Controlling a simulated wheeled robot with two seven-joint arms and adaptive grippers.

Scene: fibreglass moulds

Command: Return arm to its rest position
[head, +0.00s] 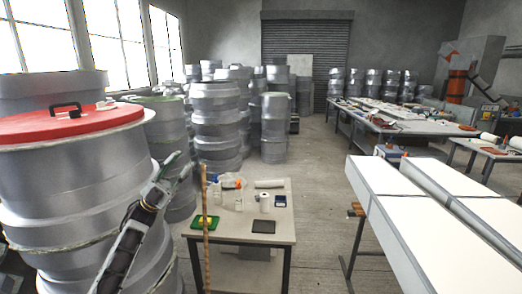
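My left arm reaches up from the bottom left, and its gripper (182,162) is in front of the stacked grey moulds. Its two fingertips look spread apart, with nothing visible between them. My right gripper is not in view. A thin wooden stick (205,235) stands upright just right of the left gripper, in front of a small table; I cannot tell what supports it.
A large grey mould stack with a red lid (70,126) stands close at the left. The small table (270,228) holds a green tray (205,222), a dark pad (264,226) and cups. Long white panels (420,215) lie at right. Open floor (320,190) runs between.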

